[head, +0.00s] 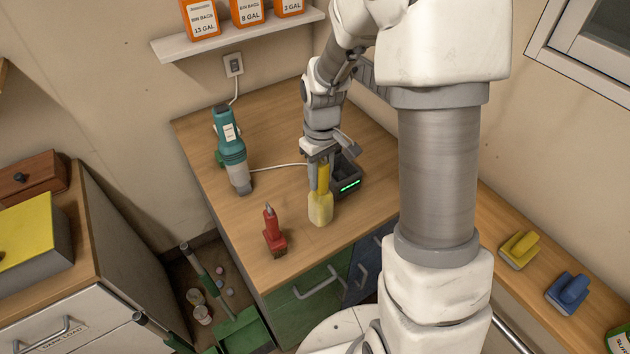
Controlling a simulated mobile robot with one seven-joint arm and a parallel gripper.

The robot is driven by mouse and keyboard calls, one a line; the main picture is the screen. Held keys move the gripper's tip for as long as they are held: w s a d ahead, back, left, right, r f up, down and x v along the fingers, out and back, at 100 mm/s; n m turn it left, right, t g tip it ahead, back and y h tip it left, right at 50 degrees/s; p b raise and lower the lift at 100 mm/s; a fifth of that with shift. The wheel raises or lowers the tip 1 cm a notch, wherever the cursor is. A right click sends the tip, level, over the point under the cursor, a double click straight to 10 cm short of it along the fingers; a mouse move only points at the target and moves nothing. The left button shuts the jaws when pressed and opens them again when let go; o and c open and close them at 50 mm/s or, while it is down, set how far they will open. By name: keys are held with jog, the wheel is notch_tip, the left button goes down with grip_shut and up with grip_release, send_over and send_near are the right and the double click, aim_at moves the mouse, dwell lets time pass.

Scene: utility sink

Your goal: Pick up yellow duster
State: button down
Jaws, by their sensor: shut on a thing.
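The yellow duster (320,207) is on the wooden counter near its front right part, handle up and its wider pale yellow head down. My gripper (319,172) points down and is shut on the upper handle of the duster. The fingers hide part of the handle. The head's lower end is at or very close to the counter top; I cannot tell whether it touches.
A red tool (273,232) stands left of the duster. A black charger dock (345,177) with green lights sits right behind the duster, with a white cord. A shelf (240,33) with orange boxes hangs above.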

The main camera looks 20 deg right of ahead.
jog(key=s+d+r, duration=0.4)
jog(key=s+r, duration=0.1)
jog(key=s, duration=0.3)
jog(key=shift+s+r+b, duration=0.4)
jog(key=shift+b, duration=0.05)
jog(key=shift+s, duration=0.1)
dwell(0.5)
